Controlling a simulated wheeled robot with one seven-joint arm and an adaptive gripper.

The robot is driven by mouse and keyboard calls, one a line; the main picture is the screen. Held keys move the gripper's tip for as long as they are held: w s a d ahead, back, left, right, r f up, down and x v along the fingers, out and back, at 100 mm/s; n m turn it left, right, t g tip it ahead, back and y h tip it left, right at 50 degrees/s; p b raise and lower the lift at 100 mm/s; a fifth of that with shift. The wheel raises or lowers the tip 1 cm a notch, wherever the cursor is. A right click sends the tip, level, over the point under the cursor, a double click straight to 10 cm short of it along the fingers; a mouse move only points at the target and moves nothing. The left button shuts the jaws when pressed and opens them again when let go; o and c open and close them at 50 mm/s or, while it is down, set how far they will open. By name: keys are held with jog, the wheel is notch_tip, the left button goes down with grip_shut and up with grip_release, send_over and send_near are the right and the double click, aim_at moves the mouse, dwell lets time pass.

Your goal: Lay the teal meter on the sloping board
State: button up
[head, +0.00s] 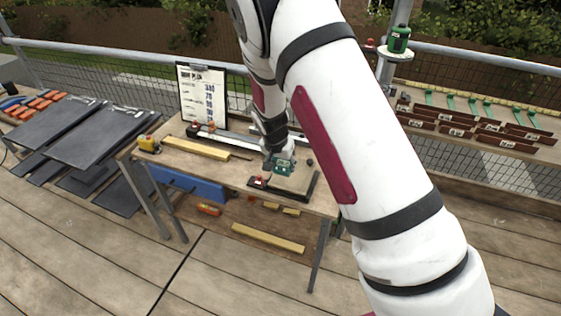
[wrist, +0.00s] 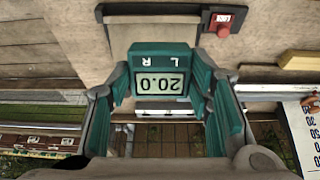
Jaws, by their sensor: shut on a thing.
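The teal meter (wrist: 160,62) is between the fingers of my gripper (wrist: 163,90) in the wrist view, its display upside down and reading 20.0 with the letters L and R. In the head view the small teal meter (head: 284,167) is at the end of my gripper (head: 277,155), over the workbench's right part. The sloping board (head: 298,182) is a pale wooden panel with a dark frame there; it also shows behind the meter in the wrist view (wrist: 120,40). I cannot tell whether the meter touches it. A red lock knob (wrist: 223,24) is beside the board.
The workbench (head: 228,172) also holds a yellow tool (head: 148,143), a wooden strip (head: 196,147) and a clipboard (head: 203,95). Dark slates (head: 98,138) lie at left. Brown labelled pieces (head: 457,131) fill the right shelf. A green device (head: 399,39) stands at the back rail.

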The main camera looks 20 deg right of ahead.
jog(key=b, duration=0.3)
send_over(287, 180)
jog(key=s+a, duration=0.1)
jog(key=s, duration=0.1)
jog(key=shift+w+a+f, duration=0.1)
jog(key=shift+f, duration=1.45)
jog(key=shift+w+a+f, duration=0.1)
jog(key=shift+f, duration=1.4)
jog(key=shift+b+x, duration=0.6)
jog(key=shift+x, duration=0.55)
jog(key=shift+f, duration=0.25)
jog(key=shift+s+a+f, duration=0.1)
jog(key=shift+s+a, duration=0.1)
jog(key=shift+s, duration=0.1)
jog(key=o, duration=1.1)
jog(key=shift+p+v, duration=1.75)
jog(key=shift+v, duration=1.75)
